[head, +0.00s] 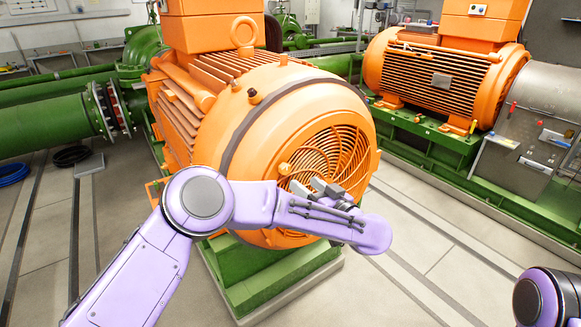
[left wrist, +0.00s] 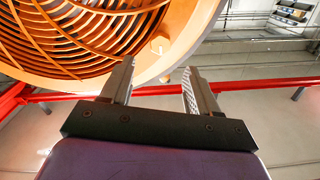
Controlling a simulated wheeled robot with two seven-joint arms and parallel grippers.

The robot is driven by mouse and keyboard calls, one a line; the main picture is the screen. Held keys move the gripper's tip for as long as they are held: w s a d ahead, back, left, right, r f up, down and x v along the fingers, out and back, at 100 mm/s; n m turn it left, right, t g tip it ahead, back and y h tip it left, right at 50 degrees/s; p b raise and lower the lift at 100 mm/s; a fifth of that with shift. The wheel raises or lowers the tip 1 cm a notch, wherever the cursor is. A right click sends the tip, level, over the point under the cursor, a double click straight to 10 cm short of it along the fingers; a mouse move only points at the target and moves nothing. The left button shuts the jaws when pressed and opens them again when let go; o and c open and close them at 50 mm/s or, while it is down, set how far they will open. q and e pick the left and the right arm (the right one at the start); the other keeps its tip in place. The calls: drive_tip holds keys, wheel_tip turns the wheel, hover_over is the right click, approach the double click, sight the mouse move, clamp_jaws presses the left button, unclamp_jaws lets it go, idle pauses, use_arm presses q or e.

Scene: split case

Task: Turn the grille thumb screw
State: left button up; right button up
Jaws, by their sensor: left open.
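The orange thumb screw (head: 284,169) is a small knob on the left rim of the round fan grille (head: 328,155), on the end of the large orange motor. In the left wrist view the thumb screw (left wrist: 160,44) shows just beyond the fingertips, roughly between them, at the edge of the grille (left wrist: 75,35). My left gripper (head: 318,188) is in front of the lower grille, to the right of the screw in the head view. Its two fingers (left wrist: 159,72) stand apart with nothing between them. My right gripper is out of view.
The orange motor (head: 240,110) stands on a green base (head: 270,275). A second orange motor (head: 445,75) is at the back right. Green pipes (head: 50,118) run on the left. A red rail (left wrist: 250,85) crosses the left wrist view. Floor to the right is clear.

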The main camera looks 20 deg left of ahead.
sight(287, 170)
use_arm(q)
drive_tip(key=p+x, duration=0.2)
drive_tip(key=x, duration=0.5)
drive_tip(key=shift+a, duration=0.2)
drive_tip(key=shift+w+a, duration=0.25)
drive_tip(key=shift+w, duration=0.05)
drive_tip(key=c, duration=1)
